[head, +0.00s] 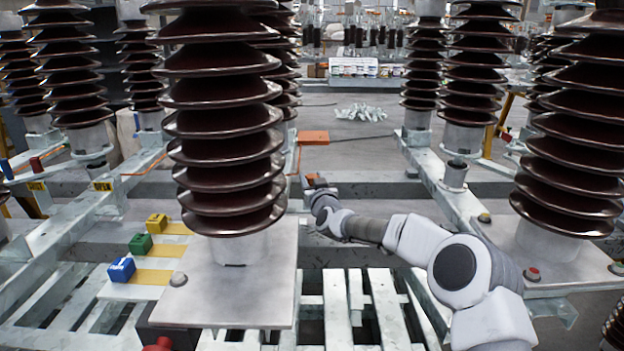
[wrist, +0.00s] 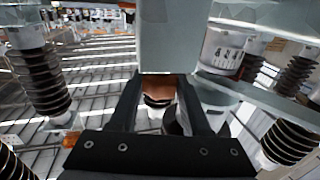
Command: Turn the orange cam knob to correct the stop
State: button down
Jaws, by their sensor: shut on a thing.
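The orange cam knob (wrist: 159,86) shows in the wrist view between the two black fingers of my gripper (wrist: 160,98). Its orange-brown face is partly hidden by the fingers. My gripper is shut on it. In the head view my gripper (head: 316,190) is at the middle, just right of the big front insulator, at the steel frame. A small orange patch (head: 311,180) shows at its tip; most of the knob is hidden there. I cannot make out the stop or the knob's angle.
Tall brown ribbed insulators (head: 222,120) stand left and right (head: 575,140) of my arm. Blue (head: 121,269), green (head: 140,243) and yellow (head: 157,222) blocks sit at left. A flat orange box (head: 314,137) lies behind my gripper. A grey plate (wrist: 168,40) rises above the fingers.

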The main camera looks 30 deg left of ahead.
jog(key=shift+s+a+r+m+t+h+p, duration=0.1)
jog(key=shift+a+r+m+t+h+p, duration=0.2)
jog(key=shift+p, duration=0.55)
jog(key=shift+d+f+m+t+h+p, duration=0.25)
jog(key=shift+m+t+h+p, duration=0.15)
jog(key=shift+h+p, duration=0.2)
jog(key=shift+c, duration=1.8)
grip_release()
jog(key=shift+d, duration=0.1)
jog(key=p+v, duration=0.3)
jog(key=v, duration=0.8)
jog(key=shift+s+d, duration=0.2)
jog(key=shift+s, duration=0.1)
